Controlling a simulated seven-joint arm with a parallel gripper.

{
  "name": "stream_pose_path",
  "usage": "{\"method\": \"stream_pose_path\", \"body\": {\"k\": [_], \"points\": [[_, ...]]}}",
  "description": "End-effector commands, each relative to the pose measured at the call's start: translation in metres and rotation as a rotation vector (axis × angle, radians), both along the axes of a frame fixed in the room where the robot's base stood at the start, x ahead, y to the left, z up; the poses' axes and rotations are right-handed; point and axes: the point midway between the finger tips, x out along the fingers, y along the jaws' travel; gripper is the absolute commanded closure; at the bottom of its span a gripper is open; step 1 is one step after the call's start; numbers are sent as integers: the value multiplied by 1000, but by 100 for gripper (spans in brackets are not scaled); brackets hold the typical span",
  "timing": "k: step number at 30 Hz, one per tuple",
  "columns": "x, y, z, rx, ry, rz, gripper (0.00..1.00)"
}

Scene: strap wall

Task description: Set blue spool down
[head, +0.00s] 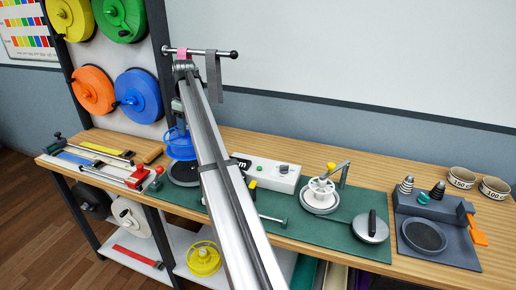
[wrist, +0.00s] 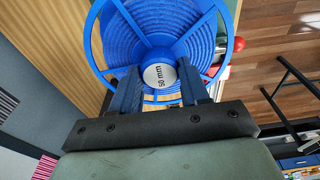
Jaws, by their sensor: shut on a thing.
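The blue spool (head: 181,148) is upright over the left end of the bench, above a dark round plate (head: 185,173). I cannot tell whether the spool touches the plate. In the wrist view, the spool (wrist: 205,32) fills the top middle, with spokes, an open rim and a white "50 mm" hub label (wrist: 159,75). My gripper (wrist: 160,88) is shut on the spool's hub, one dark finger on each side. In the head view my arm partly hides the spool and gripper.
Wall reels, including another blue one (head: 138,93), hang behind at left.

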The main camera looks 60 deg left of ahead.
Motion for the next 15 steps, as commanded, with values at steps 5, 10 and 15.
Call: {"method": "stream_pose_path", "body": {"k": [5, 10, 15], "points": [[7, -2, 6, 0, 0, -9, 100], [44, -11, 7, 0, 0, -56, 100], [108, -29, 9, 0, 0, -138, 100]]}}
